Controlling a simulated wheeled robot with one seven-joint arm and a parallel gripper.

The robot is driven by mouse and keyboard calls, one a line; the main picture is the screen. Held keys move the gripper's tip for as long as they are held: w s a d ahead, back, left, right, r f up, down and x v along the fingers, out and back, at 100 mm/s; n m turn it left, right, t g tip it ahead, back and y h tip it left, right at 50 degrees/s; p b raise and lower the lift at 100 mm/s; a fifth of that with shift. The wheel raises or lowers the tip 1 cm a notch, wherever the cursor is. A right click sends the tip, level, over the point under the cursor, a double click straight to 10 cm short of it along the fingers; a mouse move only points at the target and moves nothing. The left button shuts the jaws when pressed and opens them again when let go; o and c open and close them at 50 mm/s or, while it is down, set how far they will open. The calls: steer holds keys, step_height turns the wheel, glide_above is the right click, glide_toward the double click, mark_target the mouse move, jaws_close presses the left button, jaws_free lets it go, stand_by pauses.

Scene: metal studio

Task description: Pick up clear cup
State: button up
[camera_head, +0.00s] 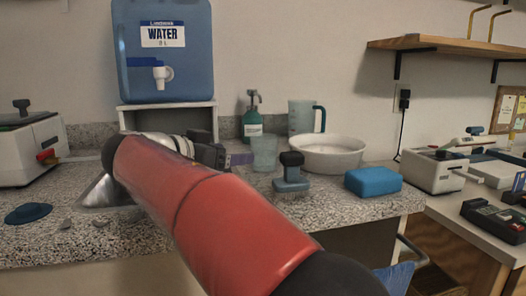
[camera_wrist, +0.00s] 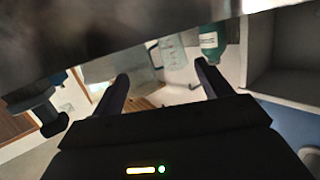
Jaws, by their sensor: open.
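The clear cup (camera_head: 264,153) stands upright on the speckled counter, between the green bottle and the small blue-and-black device. In the wrist view, which is upside down, a pale see-through shape that looks like the cup (camera_wrist: 105,66) shows beyond and around the left finger. My gripper (camera_head: 238,158) is just left of the cup in the head view, largely hidden behind my red arm. In the wrist view, my gripper (camera_wrist: 161,71) has its two fingers wide apart with nothing held between them. I cannot tell exactly how far the fingertips are from the cup.
A green bottle (camera_head: 252,120) and a measuring pitcher (camera_head: 301,117) stand behind the cup. A white bowl (camera_head: 327,157) is to its right. The blue-and-black device (camera_head: 291,175) is close in front at right, with a blue sponge-like block (camera_head: 373,182) beyond.

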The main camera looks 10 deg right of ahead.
mark_target(270, 156)
steer(key=s+d+m+g+h, duration=0.2)
steer(key=d+g, duration=0.1)
steer(key=shift+d+f+p, duration=0.1)
steer(key=shift+f+p, duration=0.1)
steer(key=shift+p, duration=0.1)
steer(key=p+x, duration=0.1)
steer(key=x, duration=0.6)
steer(key=shift+w+d, duration=0.2)
steer(key=shift+w, duration=0.1)
steer(key=c, duration=1.1)
